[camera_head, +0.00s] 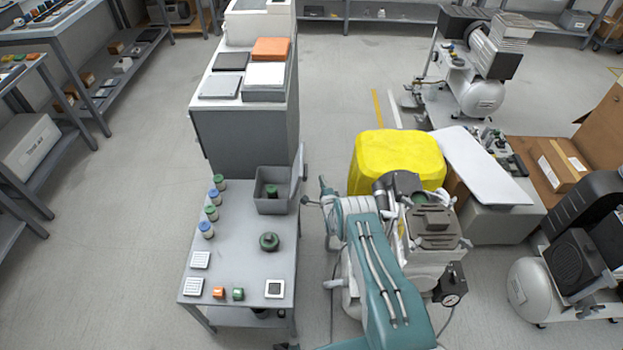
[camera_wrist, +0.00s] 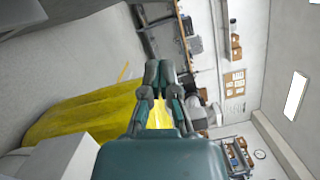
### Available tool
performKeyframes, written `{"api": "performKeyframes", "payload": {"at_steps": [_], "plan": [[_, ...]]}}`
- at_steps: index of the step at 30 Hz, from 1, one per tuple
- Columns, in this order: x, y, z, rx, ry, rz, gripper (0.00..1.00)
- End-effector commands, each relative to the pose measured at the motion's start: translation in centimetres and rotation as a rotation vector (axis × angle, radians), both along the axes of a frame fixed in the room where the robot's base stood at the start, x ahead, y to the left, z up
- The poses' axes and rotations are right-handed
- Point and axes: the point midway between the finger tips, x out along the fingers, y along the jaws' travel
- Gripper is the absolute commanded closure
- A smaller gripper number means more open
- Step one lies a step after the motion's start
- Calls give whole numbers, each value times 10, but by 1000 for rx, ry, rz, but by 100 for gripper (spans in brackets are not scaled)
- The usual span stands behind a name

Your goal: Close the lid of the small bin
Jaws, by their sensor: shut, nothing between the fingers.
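The small bin (camera_head: 271,206) is a grey open-topped box at the far right corner of the grey table. Its lid (camera_head: 298,172) stands up, open, along the bin's right side. A green-capped object shows inside the bin. My gripper (camera_head: 322,181) is to the right of the lid, small and partly unclear in the head view, apart from the bin. In the wrist view my gripper (camera_wrist: 161,67) has its fingers together and empty. The bin and lid do not show in the wrist view.
On the table (camera_head: 237,254) stand several capped jars (camera_head: 211,213), a green round object (camera_head: 269,242) and small blocks. A yellow container (camera_head: 398,157) and a compressor (camera_head: 435,228) are to the right. A grey cabinet (camera_head: 247,137) stands behind the bin.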

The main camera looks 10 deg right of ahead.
Motion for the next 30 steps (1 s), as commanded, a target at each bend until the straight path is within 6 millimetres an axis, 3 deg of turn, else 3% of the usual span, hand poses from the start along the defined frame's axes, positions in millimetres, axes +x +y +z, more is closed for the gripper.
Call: {"api": "performKeyframes", "payload": {"at_steps": [3, 9, 30], "plan": [[4, 20, 5, 1, 0, 4, 100], [8, 36, 10, -1, 1, 0, 100], [9, 42, 15, -51, 11, 0, 100]]}}
